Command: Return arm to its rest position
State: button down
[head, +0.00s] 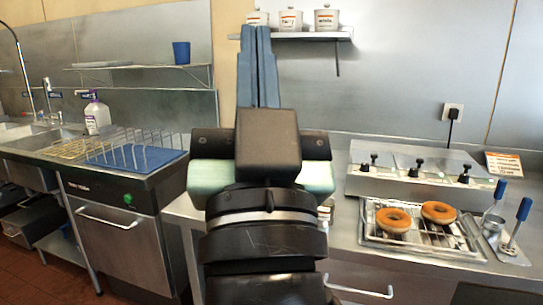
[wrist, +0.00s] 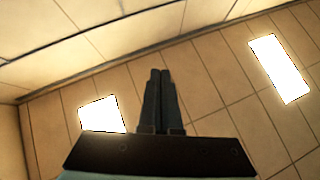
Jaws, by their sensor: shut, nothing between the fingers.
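My gripper (head: 259,68) points straight up in the middle of the head view, in front of the wall. Its two blue-grey fingers are shut together with nothing between them. In the wrist view my gripper (wrist: 160,75) shows dark, closed fingers against a tiled ceiling with bright light panels (wrist: 279,68). My arm rises from the bottom centre and hides part of the counter behind it.
Two glazed donuts (head: 393,220) sit on a wire rack (head: 425,238) at right, near a steel glaze unit (head: 415,185) and blue-handled tools (head: 523,210). A shelf with white canisters (head: 291,20) is behind my gripper. A dish rack (head: 135,155) and bottle (head: 97,117) stand at left.

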jog(key=s+r+h+p, duration=0.1)
jog(key=s+r+p, duration=0.1)
jog(key=r+p, duration=0.6)
jog(key=s+d+r+p, duration=0.1)
jog(key=s+r+p, duration=0.1)
jog(key=r+p, duration=0.7)
notch_tip(320, 180, up, 3)
jog(key=shift+s+f+t+h, duration=0.1)
jog(key=shift+s+t+h, duration=0.2)
jog(key=shift+t+h, duration=0.1)
